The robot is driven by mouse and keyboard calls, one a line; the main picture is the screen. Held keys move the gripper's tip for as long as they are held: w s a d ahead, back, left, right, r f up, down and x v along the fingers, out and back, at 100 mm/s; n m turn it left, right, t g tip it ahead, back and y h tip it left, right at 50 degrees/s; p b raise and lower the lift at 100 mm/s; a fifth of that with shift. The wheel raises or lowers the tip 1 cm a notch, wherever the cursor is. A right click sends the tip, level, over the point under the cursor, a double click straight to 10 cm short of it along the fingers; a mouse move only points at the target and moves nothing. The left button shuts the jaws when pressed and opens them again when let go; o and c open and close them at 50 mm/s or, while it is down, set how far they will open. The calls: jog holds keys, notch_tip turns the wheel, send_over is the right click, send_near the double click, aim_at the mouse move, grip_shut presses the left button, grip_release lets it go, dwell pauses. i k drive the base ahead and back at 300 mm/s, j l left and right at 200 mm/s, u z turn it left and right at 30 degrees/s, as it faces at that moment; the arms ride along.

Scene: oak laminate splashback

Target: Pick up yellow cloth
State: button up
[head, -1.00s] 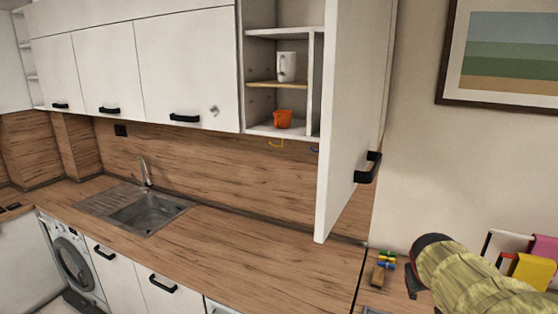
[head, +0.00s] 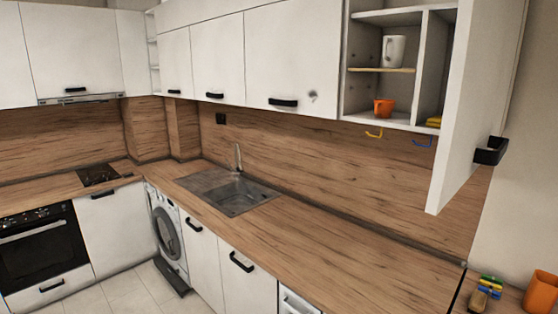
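The yellow cloth on the rack at the right is out of view now. A small flat yellow thing (head: 433,121) lies in the right lower compartment of the open wall cabinet; I cannot tell whether it is a cloth or a sponge. My gripper is not in view.
The cabinet door (head: 478,110) stands open, jutting out at the right. A white mug (head: 394,51) and an orange cup (head: 383,107) stand on the cabinet shelves. An orange container (head: 541,293) and a colourful toy-like item (head: 486,291) are at the lower right. The worktop (head: 310,246) is clear.

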aim_at(435, 121)
jog(key=z, duration=0.8)
